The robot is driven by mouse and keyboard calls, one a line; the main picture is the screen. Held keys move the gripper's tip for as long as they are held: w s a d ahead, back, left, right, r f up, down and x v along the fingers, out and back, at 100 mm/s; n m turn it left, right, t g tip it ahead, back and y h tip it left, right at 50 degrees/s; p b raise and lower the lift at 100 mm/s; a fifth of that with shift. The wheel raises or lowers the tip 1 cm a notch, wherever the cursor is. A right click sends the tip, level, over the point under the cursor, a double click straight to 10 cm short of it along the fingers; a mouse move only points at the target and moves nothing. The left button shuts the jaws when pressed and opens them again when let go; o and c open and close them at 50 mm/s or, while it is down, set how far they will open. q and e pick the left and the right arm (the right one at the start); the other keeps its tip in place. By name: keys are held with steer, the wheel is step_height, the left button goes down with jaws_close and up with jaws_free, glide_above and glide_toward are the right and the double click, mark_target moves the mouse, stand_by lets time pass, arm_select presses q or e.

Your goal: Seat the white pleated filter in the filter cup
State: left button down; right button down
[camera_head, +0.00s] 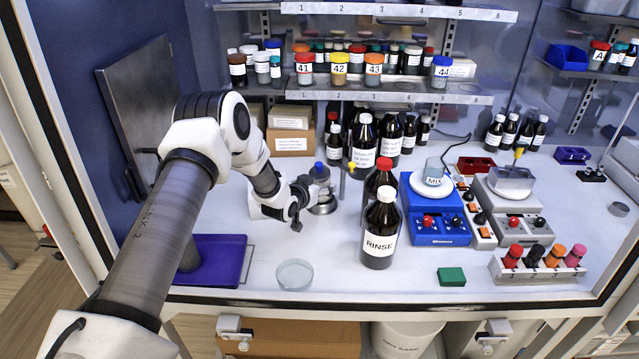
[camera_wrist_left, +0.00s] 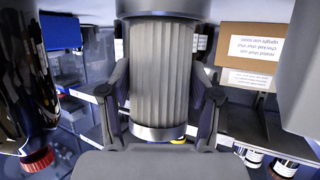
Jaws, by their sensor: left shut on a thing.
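My left gripper (camera_head: 302,206) reaches in from the left and is low over the bench. In the left wrist view, which is upside down, its two fingers (camera_wrist_left: 160,108) are shut on the sides of the white pleated filter (camera_wrist_left: 160,70). A metal band rings the filter's end at the bottom of that view. At the top of that view the filter meets a wider dark grey round part, and I cannot tell whether it is inside it. A round grey metal piece (camera_head: 323,208), possibly the filter cup, stands just beyond the gripper. My right gripper is not in view.
Dark bottles, one marked RINSE (camera_head: 380,242), stand right of the gripper. A glass dish (camera_head: 295,274) and a purple tray (camera_head: 222,262) lie in front. A yellow-topped post (camera_head: 351,166) is close behind. A blue mixer (camera_head: 436,222) stands further right.

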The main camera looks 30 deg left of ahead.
arm_select(q)
steer(key=shift+s+f, duration=0.2)
steer(key=shift+f, duration=0.35)
steer(key=shift+c, duration=1.7)
jaws_free()
steer(key=shift+f, duration=0.15)
steer(key=shift+o, duration=0.4)
steer(key=shift+w+a+f, duration=0.1)
steer(key=shift+w+f, duration=0.1)
steer(key=shift+w, duration=0.4)
steer(key=shift+s+r, duration=0.15)
steer(key=b+v, duration=0.1)
steer(key=v, duration=1.1)
steer(key=shift+r+b, duration=0.35)
steer(key=shift+b, duration=0.05)
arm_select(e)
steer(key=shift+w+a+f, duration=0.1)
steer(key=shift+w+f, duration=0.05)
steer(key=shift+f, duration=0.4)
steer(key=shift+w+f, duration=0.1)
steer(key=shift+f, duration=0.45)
arm_select(q)
steer(key=shift+f, duration=0.1)
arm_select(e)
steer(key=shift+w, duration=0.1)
